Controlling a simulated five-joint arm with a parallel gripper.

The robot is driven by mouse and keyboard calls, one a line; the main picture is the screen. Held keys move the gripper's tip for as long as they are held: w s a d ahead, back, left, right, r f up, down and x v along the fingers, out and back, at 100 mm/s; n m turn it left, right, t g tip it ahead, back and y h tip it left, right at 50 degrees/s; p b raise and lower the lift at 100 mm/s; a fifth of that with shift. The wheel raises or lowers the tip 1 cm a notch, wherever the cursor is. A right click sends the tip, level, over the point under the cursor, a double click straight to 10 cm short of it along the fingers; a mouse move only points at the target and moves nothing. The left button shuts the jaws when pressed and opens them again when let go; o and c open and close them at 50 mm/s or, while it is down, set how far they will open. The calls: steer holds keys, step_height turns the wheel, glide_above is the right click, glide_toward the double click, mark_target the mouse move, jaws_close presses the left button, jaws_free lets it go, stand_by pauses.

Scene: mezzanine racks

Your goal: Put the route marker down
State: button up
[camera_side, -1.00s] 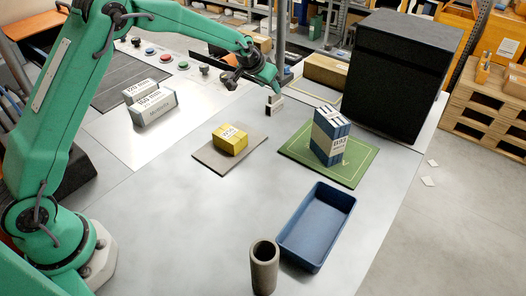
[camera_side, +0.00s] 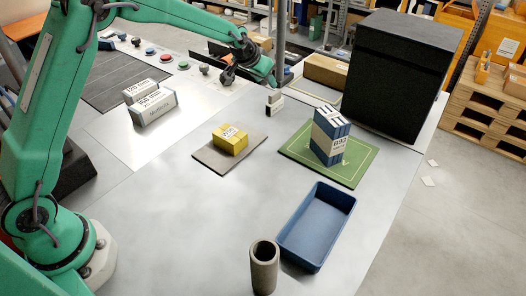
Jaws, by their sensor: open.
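My gripper (camera_side: 270,82) is at the end of the green arm, above the back of the grey table, open and seen small from the side. A small white piece with dark parts (camera_side: 275,103) stands upright on the table just below it, apart from the gripper; it may be the route marker, but its face is too small to read. A blue block with a white label and white stripes (camera_side: 330,136) stands on a green mat (camera_side: 359,168). A yellow labelled block (camera_side: 230,138) lies on a grey mat (camera_side: 215,163).
A blue open tray (camera_side: 338,187) and an upright grey tube (camera_side: 264,267) stand at the front. A large black box (camera_side: 400,80) and a cardboard box (camera_side: 326,72) stand behind. Grey labelled boxes (camera_side: 155,107) are at left. The table's left front is clear.

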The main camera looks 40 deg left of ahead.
steer(key=shift+s+r, duration=0.1)
steer(key=s+a+r, duration=0.1)
steer(key=s+r, duration=0.6)
steer(key=s, duration=0.3)
steer(key=s+r, duration=0.7)
steer(key=s, duration=0.3)
steer(key=s+f+g, duration=0.1)
steer(key=s, duration=2)
steer(key=shift+s+a+f+n, duration=0.25)
steer(key=shift+a+f+n, duration=0.1)
steer(key=shift+a, duration=0.1)
